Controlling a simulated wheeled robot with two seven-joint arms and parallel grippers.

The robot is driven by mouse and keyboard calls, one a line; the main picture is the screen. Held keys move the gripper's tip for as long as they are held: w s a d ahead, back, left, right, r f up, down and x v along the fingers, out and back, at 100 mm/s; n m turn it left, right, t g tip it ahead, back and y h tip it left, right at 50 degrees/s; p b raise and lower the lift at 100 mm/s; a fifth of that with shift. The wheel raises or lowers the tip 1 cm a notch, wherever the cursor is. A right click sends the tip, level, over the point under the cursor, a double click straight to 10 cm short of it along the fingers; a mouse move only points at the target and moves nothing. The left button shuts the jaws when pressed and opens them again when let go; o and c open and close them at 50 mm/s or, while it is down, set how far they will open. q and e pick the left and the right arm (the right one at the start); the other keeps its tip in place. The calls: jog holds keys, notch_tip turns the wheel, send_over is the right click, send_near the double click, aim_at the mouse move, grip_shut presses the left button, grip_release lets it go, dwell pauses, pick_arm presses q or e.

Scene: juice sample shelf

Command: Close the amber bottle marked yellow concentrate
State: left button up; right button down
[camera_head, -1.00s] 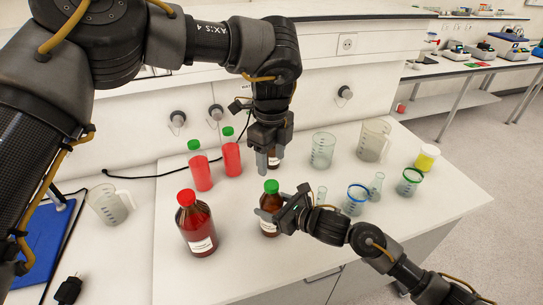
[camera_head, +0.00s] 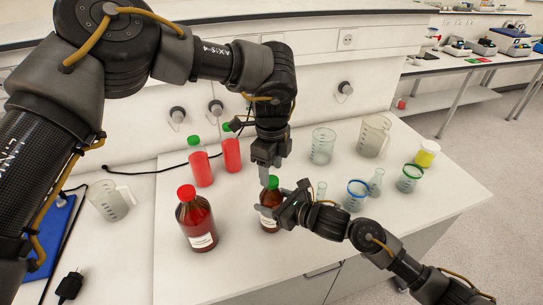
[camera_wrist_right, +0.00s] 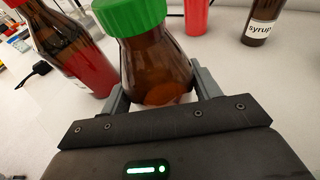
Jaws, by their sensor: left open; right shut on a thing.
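An amber bottle with a green cap (camera_head: 271,192) stands upright on the white bench; its label is too small to read. My right gripper (camera_head: 268,210) is shut around its body from the right; the wrist view shows the bottle (camera_wrist_right: 155,70) between both fingers. The green cap (camera_wrist_right: 132,14) sits on its neck; whether it is tight cannot be told. My left gripper (camera_head: 266,172) points down, open, its tips just above and behind the cap. A second amber bottle, labelled "syrup" (camera_wrist_right: 260,25), shows in the wrist view and is hidden in the head view.
A larger amber bottle with a red cap (camera_head: 196,219) stands to the left. Two red bottles (camera_head: 201,168) with green caps stand behind. Beakers, flasks and a yellow-topped jar (camera_head: 427,153) stand to the right. The front of the bench is clear.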

aim_at(271, 180)
pick_arm(q)
jog(key=shift+f, duration=1.55)
jog(key=c, duration=1.1)
jog(key=shift+o, duration=0.2)
jog(key=m, duration=0.5)
jog(key=shift+m, duration=0.4)
jog(key=m, duration=0.4)
jog(key=shift+m, duration=0.4)
jog(key=m, duration=1)
jog(key=o, duration=1.2)
jog(key=shift+c, duration=0.2)
